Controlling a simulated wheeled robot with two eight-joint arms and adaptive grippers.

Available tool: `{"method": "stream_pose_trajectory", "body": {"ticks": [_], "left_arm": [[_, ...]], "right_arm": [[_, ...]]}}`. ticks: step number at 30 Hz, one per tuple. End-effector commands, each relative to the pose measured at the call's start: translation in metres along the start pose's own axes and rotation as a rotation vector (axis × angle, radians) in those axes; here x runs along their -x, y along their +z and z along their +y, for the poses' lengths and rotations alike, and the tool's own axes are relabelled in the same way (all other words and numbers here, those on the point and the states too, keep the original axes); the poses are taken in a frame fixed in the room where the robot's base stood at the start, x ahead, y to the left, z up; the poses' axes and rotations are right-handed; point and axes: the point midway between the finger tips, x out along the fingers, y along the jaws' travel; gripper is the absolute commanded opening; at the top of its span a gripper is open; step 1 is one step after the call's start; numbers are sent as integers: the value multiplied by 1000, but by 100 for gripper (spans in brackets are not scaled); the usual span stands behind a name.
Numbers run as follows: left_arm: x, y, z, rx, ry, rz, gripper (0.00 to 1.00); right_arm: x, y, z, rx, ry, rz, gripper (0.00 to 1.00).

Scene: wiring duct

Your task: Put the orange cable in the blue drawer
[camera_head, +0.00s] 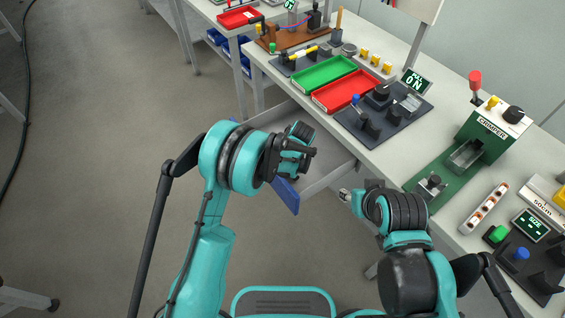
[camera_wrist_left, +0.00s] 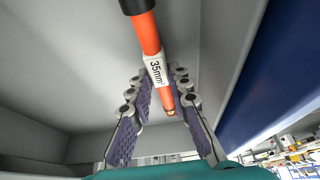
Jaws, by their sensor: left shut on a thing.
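The orange cable (camera_wrist_left: 148,35) shows in the left wrist view, with a black end and a white label reading 35mm²; its copper tip lies between my finger pads. My left gripper (camera_wrist_left: 163,82) is shut on the cable. Grey walls of the drawer (camera_wrist_left: 65,65) surround the fingers, and its blue front (camera_wrist_left: 275,65) is at the right.
A second table with a red tray (camera_head: 238,17) stands behind.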

Motion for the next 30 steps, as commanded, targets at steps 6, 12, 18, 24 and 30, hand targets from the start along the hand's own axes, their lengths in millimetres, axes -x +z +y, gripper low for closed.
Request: {"method": "stream_pose_trajectory", "body": {"ticks": [6,12,18,24,30], "left_arm": [[-8,4,0,0,0,0,0],[-12,5,0,0,0,0,0],[-11,5,0,0,0,0,39],[-10,5,0,0,0,0,39],[8,3,0,-1,1,0,39]], "right_arm": [[-4,2,0,0,0,0,40],[-6,5,0,0,0,0,40],[-6,4,0,0,0,0,40],[-6,4,0,0,0,0,40],[2,-2,0,0,0,0,40]]}}
